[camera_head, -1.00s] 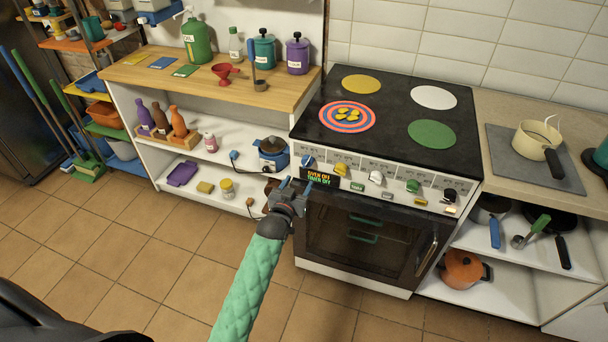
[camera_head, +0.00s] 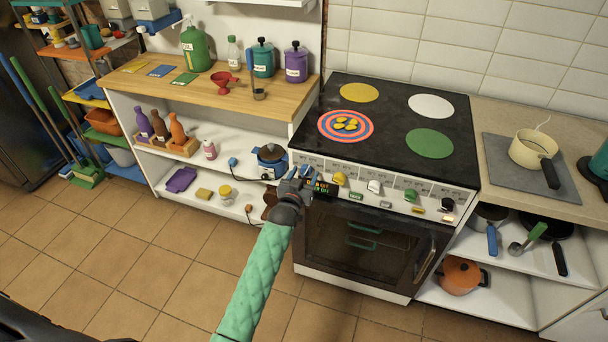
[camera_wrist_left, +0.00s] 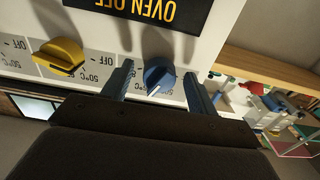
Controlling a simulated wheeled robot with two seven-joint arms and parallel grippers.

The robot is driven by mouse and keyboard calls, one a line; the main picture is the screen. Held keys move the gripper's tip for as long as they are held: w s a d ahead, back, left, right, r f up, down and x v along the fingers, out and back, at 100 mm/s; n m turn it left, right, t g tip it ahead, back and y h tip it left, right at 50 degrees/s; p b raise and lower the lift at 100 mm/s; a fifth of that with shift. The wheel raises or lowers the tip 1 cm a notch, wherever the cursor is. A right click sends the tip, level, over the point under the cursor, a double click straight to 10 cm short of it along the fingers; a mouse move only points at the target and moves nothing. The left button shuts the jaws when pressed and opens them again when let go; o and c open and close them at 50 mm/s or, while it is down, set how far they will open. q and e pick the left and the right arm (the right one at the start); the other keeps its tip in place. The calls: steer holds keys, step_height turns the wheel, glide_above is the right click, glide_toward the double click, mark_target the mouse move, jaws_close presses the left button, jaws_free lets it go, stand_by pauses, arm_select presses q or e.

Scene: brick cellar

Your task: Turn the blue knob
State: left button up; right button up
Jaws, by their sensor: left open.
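The blue knob (camera_wrist_left: 158,75) sits on the stove's white front panel in the left wrist view, its white pointer mark toward the lower left of the picture. My left gripper (camera_wrist_left: 157,69) is open, one finger on each side of the knob, with a gap showing on both sides. In the head view my left gripper (camera_head: 301,174) is at the left end of the panel and largely hides the knob. My right gripper is not in view.
A yellow knob (camera_wrist_left: 60,56) is next to the blue one, and the display (camera_wrist_left: 147,8) reads "OVEN OFF". Further along the panel are a white knob (camera_head: 374,187), a green knob (camera_head: 411,195) and a black knob (camera_head: 447,203). The oven door (camera_head: 365,245) is shut.

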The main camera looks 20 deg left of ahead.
arm_select(q)
steer(key=shift+c, duration=0.2)
steer(key=c, duration=1)
steer(key=shift+o, duration=0.2)
